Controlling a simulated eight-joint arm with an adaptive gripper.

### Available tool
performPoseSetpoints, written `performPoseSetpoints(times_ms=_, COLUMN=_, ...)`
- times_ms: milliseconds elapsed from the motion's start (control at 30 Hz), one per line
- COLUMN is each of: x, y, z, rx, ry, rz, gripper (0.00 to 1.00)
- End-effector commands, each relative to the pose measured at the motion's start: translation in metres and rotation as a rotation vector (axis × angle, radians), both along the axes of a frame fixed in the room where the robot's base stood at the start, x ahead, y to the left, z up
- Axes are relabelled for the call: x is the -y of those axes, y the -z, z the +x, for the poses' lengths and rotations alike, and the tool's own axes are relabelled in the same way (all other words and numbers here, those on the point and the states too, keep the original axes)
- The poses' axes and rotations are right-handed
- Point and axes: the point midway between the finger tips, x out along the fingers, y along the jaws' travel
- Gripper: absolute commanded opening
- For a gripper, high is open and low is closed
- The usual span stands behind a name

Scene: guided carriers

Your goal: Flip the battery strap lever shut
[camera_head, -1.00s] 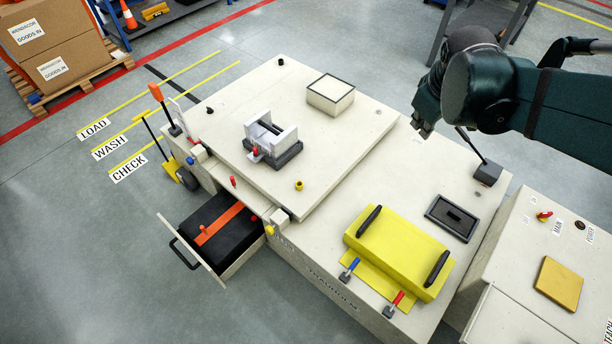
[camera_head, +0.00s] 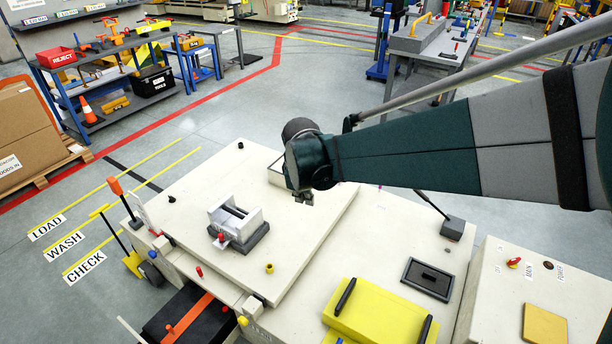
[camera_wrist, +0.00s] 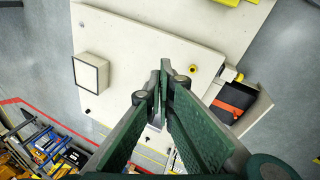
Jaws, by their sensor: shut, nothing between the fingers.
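The black battery (camera_head: 165,318) lies in a pulled-out drawer at the bottom left of the head view, partly cut off by the frame edge. An orange strap (camera_head: 192,314) crosses it, and a small orange upright piece (camera_head: 170,330) stands at the strap; I cannot tell its lever position. The battery (camera_wrist: 236,94) and strap (camera_wrist: 231,108) also show at the right of the wrist view. My gripper (camera_head: 303,197) is shut and empty above the deck, well to the right of and behind the battery. Its fingers (camera_wrist: 165,75) point over the deck in the wrist view.
The raised deck plate (camera_head: 305,235) carries a grey clamp (camera_head: 238,222) and a square box (camera_wrist: 91,73). A yellow cover (camera_head: 378,312) with black handles and a black lever base (camera_head: 452,228) stand to the right.

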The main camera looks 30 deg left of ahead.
Motion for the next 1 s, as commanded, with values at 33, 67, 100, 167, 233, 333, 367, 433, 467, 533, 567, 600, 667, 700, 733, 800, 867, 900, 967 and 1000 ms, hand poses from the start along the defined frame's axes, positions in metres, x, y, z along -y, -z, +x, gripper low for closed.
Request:
performPoseSetpoints(times_ms=33, x=-0.013, y=0.007, z=-0.004, rx=0.000, ry=-0.026, rz=-0.008, gripper=0.00)
performPoseSetpoints(times_ms=67, x=-0.020, y=0.010, z=-0.007, rx=0.000, ry=-0.041, rz=-0.013, gripper=0.00)
performPoseSetpoints(times_ms=100, x=-0.029, y=0.015, z=-0.010, rx=0.002, ry=-0.061, rz=-0.020, gripper=0.00)
performPoseSetpoints(times_ms=167, x=-0.042, y=0.022, z=-0.015, rx=0.002, ry=-0.091, rz=-0.030, gripper=0.00)
performPoseSetpoints(times_ms=233, x=-0.057, y=0.031, z=-0.022, rx=0.003, ry=-0.127, rz=-0.042, gripper=0.00)
performPoseSetpoints(times_ms=333, x=-0.078, y=0.045, z=-0.032, rx=0.006, ry=-0.177, rz=-0.060, gripper=0.00)
performPoseSetpoints(times_ms=367, x=-0.084, y=0.048, z=-0.035, rx=0.006, ry=-0.193, rz=-0.065, gripper=0.00)
performPoseSetpoints(times_ms=433, x=-0.099, y=0.058, z=-0.043, rx=0.007, ry=-0.227, rz=-0.077, gripper=0.00)
performPoseSetpoints(times_ms=467, x=-0.105, y=0.062, z=-0.046, rx=0.008, ry=-0.243, rz=-0.082, gripper=0.00)
performPoseSetpoints(times_ms=533, x=-0.119, y=0.072, z=-0.054, rx=0.010, ry=-0.278, rz=-0.094, gripper=0.00)
performPoseSetpoints(times_ms=567, x=-0.125, y=0.076, z=-0.058, rx=0.011, ry=-0.294, rz=-0.099, gripper=0.00)
performPoseSetpoints(times_ms=600, x=-0.133, y=0.082, z=-0.063, rx=0.011, ry=-0.314, rz=-0.106, gripper=0.00)
performPoseSetpoints(times_ms=667, x=-0.145, y=0.090, z=-0.071, rx=0.012, ry=-0.343, rz=-0.116, gripper=0.00)
performPoseSetpoints(times_ms=700, x=-0.153, y=0.096, z=-0.077, rx=0.013, ry=-0.364, rz=-0.123, gripper=0.00)
performPoseSetpoints(times_ms=733, x=-0.159, y=0.101, z=-0.081, rx=0.014, ry=-0.379, rz=-0.128, gripper=0.00)
performPoseSetpoints(times_ms=800, x=-0.173, y=0.111, z=-0.091, rx=0.016, ry=-0.414, rz=-0.139, gripper=0.00)
performPoseSetpoints(times_ms=867, x=-0.184, y=0.121, z=-0.100, rx=0.018, ry=-0.444, rz=-0.148, gripper=0.00)
performPoseSetpoints(times_ms=900, x=-0.191, y=0.127, z=-0.106, rx=0.018, ry=-0.465, rz=-0.155, gripper=0.00)
performPoseSetpoints(times_ms=967, x=-0.202, y=0.136, z=-0.116, rx=0.020, ry=-0.494, rz=-0.165, gripper=0.00)
performPoseSetpoints(times_ms=1000, x=-0.209, y=0.143, z=-0.122, rx=0.021, ry=-0.514, rz=-0.173, gripper=0.00)
